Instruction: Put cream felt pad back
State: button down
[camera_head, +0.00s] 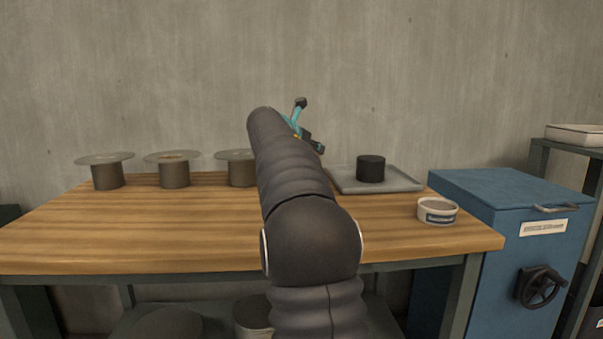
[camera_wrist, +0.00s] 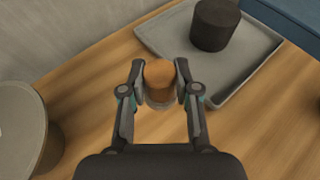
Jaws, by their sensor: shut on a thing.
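My gripper (camera_wrist: 160,82) is shut on a small round piece (camera_wrist: 159,74) in the wrist view. Its top is orange-brown and a paler grey band shows below. I cannot tell whether this is the cream felt pad or a holder with the pad under it. The piece is above the wooden table (camera_head: 170,225), left of the grey tray; its height is unclear. In the head view my gripper (camera_head: 308,124) shows only partly beyond my arm, and the held piece is hidden there. No clearly cream pad shows by itself.
A black cylinder (camera_head: 370,168) stands on the grey tray (camera_head: 403,184). A pale labelled dish (camera_head: 438,212) sits near the table's right end. Several flanged spools (camera_head: 174,172) line the back left. A blue cabinet (camera_head: 500,205) stands right of the table. The front left tabletop is clear.

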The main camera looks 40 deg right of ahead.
jog(key=w+f, duration=0.1)
jog(key=w, duration=0.1)
jog(key=w+f, duration=0.1)
jog(key=w, duration=0.1)
jog(key=w+d+f, duration=0.1)
jog(key=w, duration=0.1)
jog(key=shift+w+f, duration=0.1)
jog(key=shift+f, duration=0.25)
notch_tip(320, 180, down, 3)
jog(key=shift+r+b, duration=0.15)
jog(key=shift+b, duration=0.5)
jog(key=shift+f+p, duration=0.35)
jog(key=shift+f, duration=0.2)
jog(key=shift+f, duration=0.2)
jog(key=c, duration=0.8)
grip_release()
jog(key=shift+c, duration=0.2)
jog(key=shift+f+b, duration=0.15)
jog(key=shift+b, duration=0.4)
jog(key=shift+a+r, duration=0.15)
jog(key=shift+r, duration=0.05)
jog(key=v, duration=1.3)
jog(key=shift+w+a+p, duration=0.1)
jog(key=shift+a+p, duration=0.15)
jog(key=shift+p, duration=0.15)
